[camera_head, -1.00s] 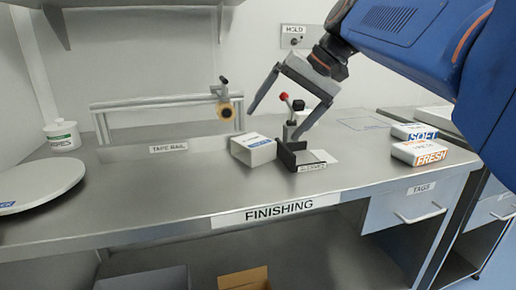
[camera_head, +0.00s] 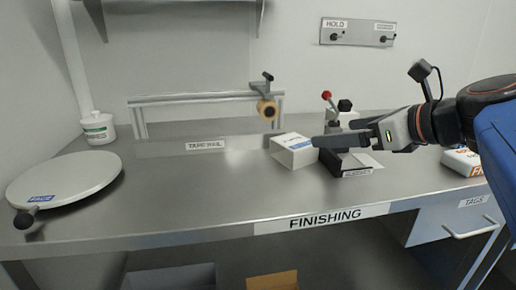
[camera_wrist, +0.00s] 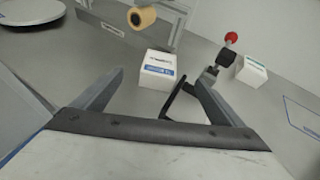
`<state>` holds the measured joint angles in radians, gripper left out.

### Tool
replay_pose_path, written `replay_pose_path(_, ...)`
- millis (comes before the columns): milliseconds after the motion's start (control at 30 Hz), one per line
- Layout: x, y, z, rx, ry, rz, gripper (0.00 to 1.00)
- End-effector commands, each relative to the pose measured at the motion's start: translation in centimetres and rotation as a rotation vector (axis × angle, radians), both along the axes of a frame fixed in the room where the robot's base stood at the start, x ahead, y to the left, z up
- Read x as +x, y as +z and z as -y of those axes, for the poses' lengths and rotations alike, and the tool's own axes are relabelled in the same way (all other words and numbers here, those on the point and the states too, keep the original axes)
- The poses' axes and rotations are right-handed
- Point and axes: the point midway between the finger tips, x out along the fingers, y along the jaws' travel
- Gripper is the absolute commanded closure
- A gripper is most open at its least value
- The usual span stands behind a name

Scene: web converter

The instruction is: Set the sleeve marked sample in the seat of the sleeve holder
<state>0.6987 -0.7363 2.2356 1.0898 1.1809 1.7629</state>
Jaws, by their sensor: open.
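A white box-shaped sleeve (camera_head: 292,152) with a blue label lies on the bench, left of the sleeve holder; its wording is too small to read. It also shows in the wrist view (camera_wrist: 157,70), beyond and between my fingertips. The sleeve holder (camera_head: 345,164) has a dark upright plate and a red-knobbed clamp. In the wrist view, its dark plate (camera_wrist: 180,98) shows beside my right finger. My gripper (camera_head: 322,142) is open and empty, level in front of the holder and partly hiding it. It also shows in the wrist view (camera_wrist: 158,79).
Another white box (camera_wrist: 252,70) stands beyond the red knob (camera_wrist: 231,37) in the wrist view. The tape rail (camera_head: 205,97) stands at the back. A round turntable (camera_head: 65,182) is at left, a pack (camera_head: 462,161) at right.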

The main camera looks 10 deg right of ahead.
Motion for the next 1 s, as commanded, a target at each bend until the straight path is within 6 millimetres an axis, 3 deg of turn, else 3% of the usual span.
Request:
replay_pose_path(267, 0.2, -0.3, -0.1, 0.075, -0.045, -0.011, 0.08)
replay_pose_path(1000, 3.7, -1.9, -1.7, 0.070, -0.042, -0.011, 0.08)
